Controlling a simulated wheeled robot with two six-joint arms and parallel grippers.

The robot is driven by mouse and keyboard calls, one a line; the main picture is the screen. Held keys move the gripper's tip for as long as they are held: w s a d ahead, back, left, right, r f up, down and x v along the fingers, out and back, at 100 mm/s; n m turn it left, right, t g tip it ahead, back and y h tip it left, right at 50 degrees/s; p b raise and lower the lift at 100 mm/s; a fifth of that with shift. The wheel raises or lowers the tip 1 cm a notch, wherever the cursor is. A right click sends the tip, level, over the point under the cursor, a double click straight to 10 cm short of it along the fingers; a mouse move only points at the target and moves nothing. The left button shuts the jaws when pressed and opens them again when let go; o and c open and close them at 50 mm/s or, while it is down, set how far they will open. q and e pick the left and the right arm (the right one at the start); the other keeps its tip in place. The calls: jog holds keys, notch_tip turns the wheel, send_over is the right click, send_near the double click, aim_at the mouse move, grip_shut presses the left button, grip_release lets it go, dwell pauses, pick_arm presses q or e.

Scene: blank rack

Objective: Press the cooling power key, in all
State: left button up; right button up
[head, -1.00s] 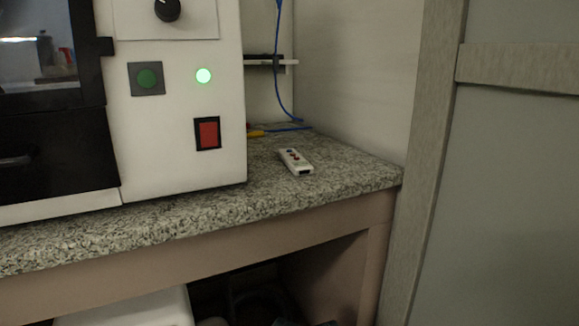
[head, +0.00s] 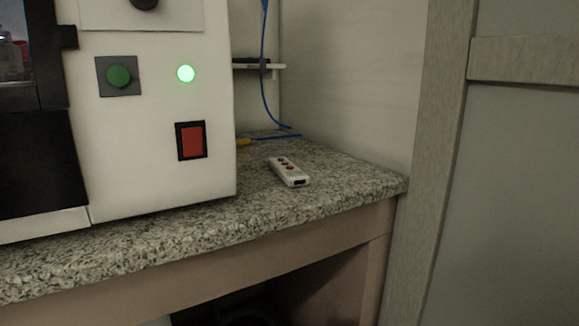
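A white machine (head: 150,175) stands on the counter at the left. Its front has a round green button (head: 118,76) on a grey square plate, a lit green lamp (head: 186,73) and a red rocker switch (head: 191,141) in a black frame. A small white remote (head: 289,172) with several keys, some red, lies on the counter right of the machine. Any lettering is too small to read, so I cannot tell which is the cooling power key. Neither of my grippers is in view.
The speckled stone counter (head: 240,222) has free room around the remote and ends at a front edge. A blue cable (head: 263,70) hangs behind, near a small wall shelf (head: 258,66). A grey framed panel (head: 520,190) stands at the right. Below the counter is a dark open space.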

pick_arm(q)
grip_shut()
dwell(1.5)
